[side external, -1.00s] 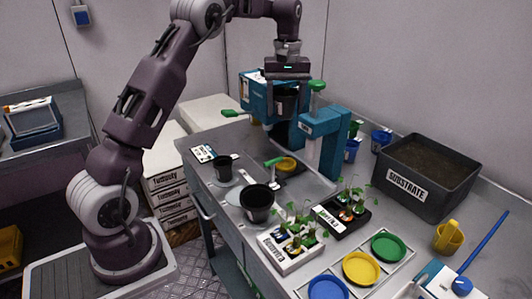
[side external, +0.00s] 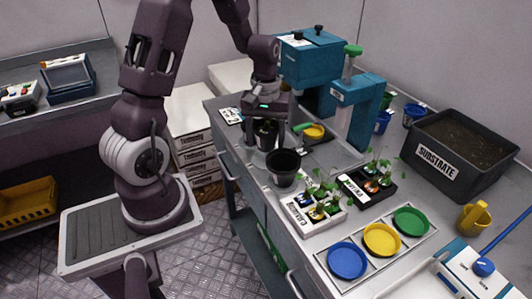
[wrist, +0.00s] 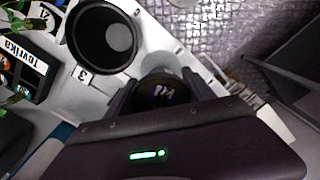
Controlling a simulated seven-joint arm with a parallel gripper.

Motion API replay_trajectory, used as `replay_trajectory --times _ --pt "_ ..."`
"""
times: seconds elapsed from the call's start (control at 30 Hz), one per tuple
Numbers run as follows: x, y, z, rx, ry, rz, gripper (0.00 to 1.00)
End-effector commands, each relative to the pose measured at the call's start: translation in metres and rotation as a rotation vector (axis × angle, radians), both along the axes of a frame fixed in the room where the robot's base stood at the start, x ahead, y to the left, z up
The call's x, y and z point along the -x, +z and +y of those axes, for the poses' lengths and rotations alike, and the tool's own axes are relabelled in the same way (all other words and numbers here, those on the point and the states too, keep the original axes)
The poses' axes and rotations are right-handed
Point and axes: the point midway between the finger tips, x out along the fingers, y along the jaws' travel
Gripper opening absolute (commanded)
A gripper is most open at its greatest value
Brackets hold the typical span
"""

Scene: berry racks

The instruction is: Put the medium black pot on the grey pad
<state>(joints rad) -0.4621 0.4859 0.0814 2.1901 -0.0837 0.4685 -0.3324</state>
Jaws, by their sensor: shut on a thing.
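My gripper (side external: 265,128) is low over the left part of the metal bench, shut on a black pot (side external: 266,140). In the wrist view, this pot (wrist: 158,90) is between the two fingers and bears a pale marking like an M. I cannot tell whether its base touches the bench. A larger black pot (side external: 283,167) stands upright and apart, just in front of it; it also shows in the wrist view (wrist: 103,38). A pale grey round patch (wrist: 203,78), perhaps the grey pad, lies beside the held pot, partly hidden by my gripper.
A plant tray (side external: 318,213) stands in front of the larger pot, with a black plant tray (side external: 355,192) beside it. A blue press (side external: 357,108) and a yellow dish (side external: 314,131) are behind. The substrate box (side external: 440,160) stands at the right. The bench edge is close on the left.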

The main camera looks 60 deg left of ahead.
Motion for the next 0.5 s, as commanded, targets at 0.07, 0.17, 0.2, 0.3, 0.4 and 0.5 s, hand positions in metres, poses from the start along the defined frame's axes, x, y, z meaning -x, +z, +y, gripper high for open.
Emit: replay_trajectory --times 0.07,0.17,0.2,0.3,0.4,0.5 --pt "0.000 -0.014 0.000 0.002 0.000 0.003 0.21" --pt "0.001 -0.034 0.000 0.002 0.001 0.004 0.21" --pt "0.000 -0.039 0.000 0.002 0.001 0.003 0.21" --pt "-0.001 -0.043 0.000 0.000 0.000 -0.001 0.21" --pt "-0.001 -0.043 0.000 -0.001 0.000 -0.002 0.21" --pt "-0.001 -0.043 0.000 0.000 0.000 -0.001 0.21"
